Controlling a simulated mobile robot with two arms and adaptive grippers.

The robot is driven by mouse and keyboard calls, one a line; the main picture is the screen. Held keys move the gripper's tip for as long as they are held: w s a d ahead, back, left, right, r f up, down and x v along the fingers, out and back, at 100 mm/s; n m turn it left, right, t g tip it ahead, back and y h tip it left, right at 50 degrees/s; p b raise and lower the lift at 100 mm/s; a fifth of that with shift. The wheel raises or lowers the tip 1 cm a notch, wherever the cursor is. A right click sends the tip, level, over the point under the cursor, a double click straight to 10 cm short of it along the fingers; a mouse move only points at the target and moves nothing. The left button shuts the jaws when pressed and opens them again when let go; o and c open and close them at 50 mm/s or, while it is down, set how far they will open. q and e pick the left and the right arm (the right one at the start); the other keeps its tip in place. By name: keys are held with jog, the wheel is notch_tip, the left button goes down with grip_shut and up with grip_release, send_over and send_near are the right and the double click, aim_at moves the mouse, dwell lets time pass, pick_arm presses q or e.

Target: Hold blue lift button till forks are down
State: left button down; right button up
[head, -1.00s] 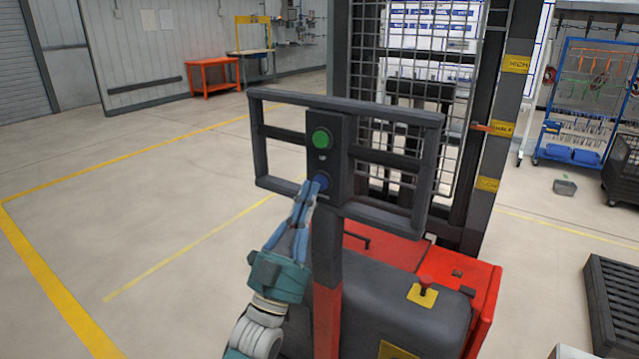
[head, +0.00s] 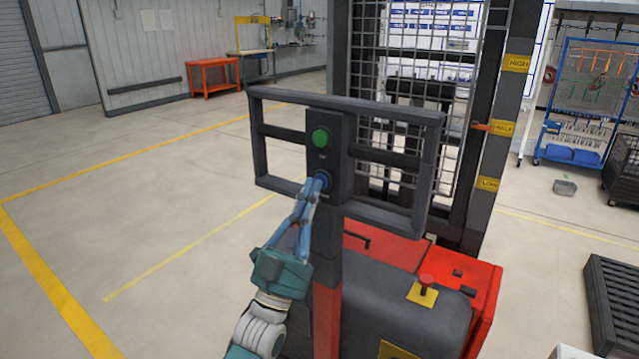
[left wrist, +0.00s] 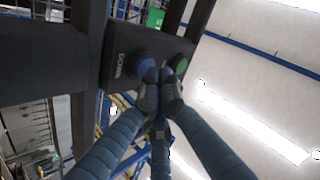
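The blue button (head: 323,180) sits low on a dark control box (head: 336,150), below a green button (head: 320,138). The left wrist view also shows the blue button (left wrist: 143,64) beside a DOWN label, with the green button (left wrist: 179,64) to its right. My left gripper (head: 318,183) has its fingertips drawn together, empty, right at the blue button, partly covering it. I cannot tell whether they press it. An orange pointer (head: 483,127) on the mast (head: 470,150) is level with the HALF label (head: 503,128). The forks are not visible. My right gripper is out of view.
The red and grey lift body (head: 400,290) stands behind the control post. A dark tubular handle frame (head: 262,140) surrounds the control box. A dark slatted crate (head: 612,290) lies at right. The floor on the left is clear, with yellow lines.

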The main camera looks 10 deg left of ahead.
pick_arm(q)
jog(key=shift+w+d, duration=0.1)
jog(key=shift+w, duration=0.2)
dwell(0.7)
dwell(1.5)
dwell(1.7)
jog(key=shift+s+a, duration=0.25)
jog(key=shift+s, duration=0.5)
jog(key=s, duration=0.1)
jog(key=s+a+p, duration=0.1)
jog(key=s, duration=0.2)
jog(key=shift+s+a+p, duration=0.35)
jog(key=shift+p, duration=0.05)
dwell(0.3)
